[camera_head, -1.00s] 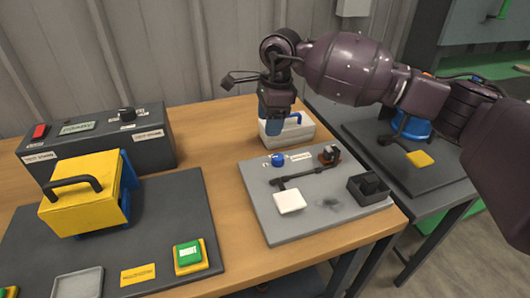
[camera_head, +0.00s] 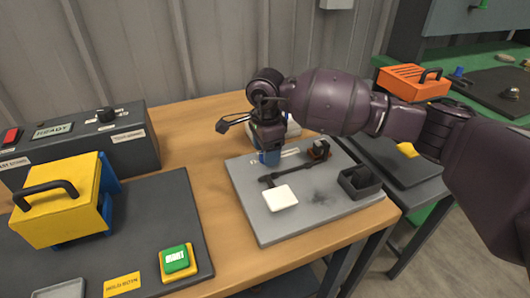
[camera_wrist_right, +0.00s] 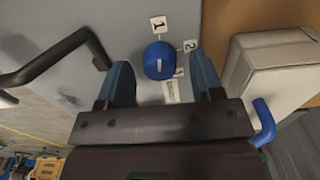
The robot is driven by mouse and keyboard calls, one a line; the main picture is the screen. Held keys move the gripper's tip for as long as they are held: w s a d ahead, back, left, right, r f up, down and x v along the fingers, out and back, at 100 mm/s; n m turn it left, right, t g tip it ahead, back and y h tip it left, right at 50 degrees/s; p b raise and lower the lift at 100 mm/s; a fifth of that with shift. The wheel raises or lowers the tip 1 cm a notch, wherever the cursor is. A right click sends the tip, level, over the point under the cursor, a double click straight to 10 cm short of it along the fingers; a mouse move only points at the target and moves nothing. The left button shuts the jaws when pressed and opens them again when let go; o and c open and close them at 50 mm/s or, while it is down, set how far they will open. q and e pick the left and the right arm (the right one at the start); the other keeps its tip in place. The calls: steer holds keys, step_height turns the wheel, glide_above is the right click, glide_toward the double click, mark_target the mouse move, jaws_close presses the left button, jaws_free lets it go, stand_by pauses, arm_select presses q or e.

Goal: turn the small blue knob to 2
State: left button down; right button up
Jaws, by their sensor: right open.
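The small blue knob (camera_wrist_right: 159,60) sits on the grey board (camera_head: 300,222), with a "1" label above it and a "2" label to its upper right in the right wrist view. A short white mark shows on the knob; I cannot tell for sure which label it points to. My right gripper (camera_wrist_right: 162,76) is open, its two blue fingers on either side of the knob with gaps visible. In the head view my right gripper (camera_head: 268,158) hangs over the board's back left part and hides the knob. My left gripper is not in view.
A white box (camera_wrist_right: 268,72) with a blue handle stands close beside the knob, behind my gripper in the head view. The board also carries a black lever (camera_head: 290,172), a white square (camera_head: 280,197) and a dark open box (camera_head: 361,181).

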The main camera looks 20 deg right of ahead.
steer(key=shift+f, duration=0.45)
steer(key=c, duration=0.9)
steer(key=shift+r, duration=0.1)
